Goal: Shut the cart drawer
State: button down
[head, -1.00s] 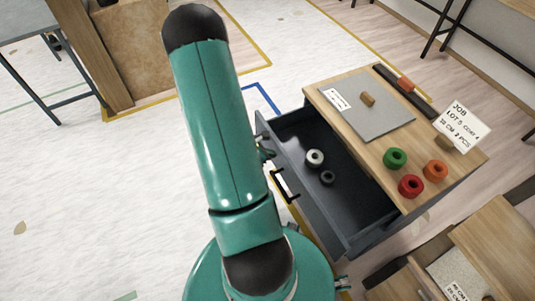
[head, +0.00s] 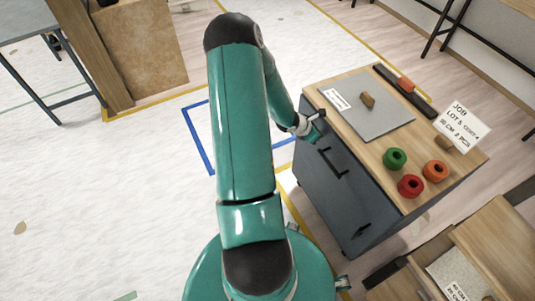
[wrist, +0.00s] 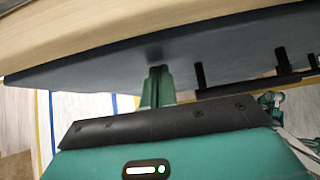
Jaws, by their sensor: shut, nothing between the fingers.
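The cart (head: 370,125) has a wooden top and dark grey sides. Its drawer front (head: 352,187) sits flush with the cart body in the head view, and the inside of the drawer is hidden. The drawer's black handle (head: 331,163) is on that front; it also shows in the wrist view (wrist: 258,85). My gripper (head: 319,135) is at the upper left part of the drawer front, just below the top's edge. In the wrist view my gripper's green fingers (wrist: 157,75) are together, with their tips at the grey front and nothing between them. The handle is to their right.
On the cart top are a grey mat (head: 375,118) with a small wooden block, green (head: 395,159), orange (head: 435,171) and red (head: 411,186) rings, a dark bar and a job card (head: 463,127). Another wooden unit (head: 495,245) stands close at lower right.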

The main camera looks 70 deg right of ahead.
jog(key=shift+s+d+r, duration=0.1)
jog(key=shift+s+d, duration=0.45)
jog(key=shift+d, duration=0.05)
jog(key=shift+s+d+r, duration=0.1)
jog(key=shift+s, duration=0.05)
jog(key=w+a+r, duration=0.6)
jog(key=w+a, duration=0.2)
jog(key=shift+w+a+r, duration=0.15)
jog(key=shift+a+r, duration=0.15)
jog(key=shift+a, duration=0.1)
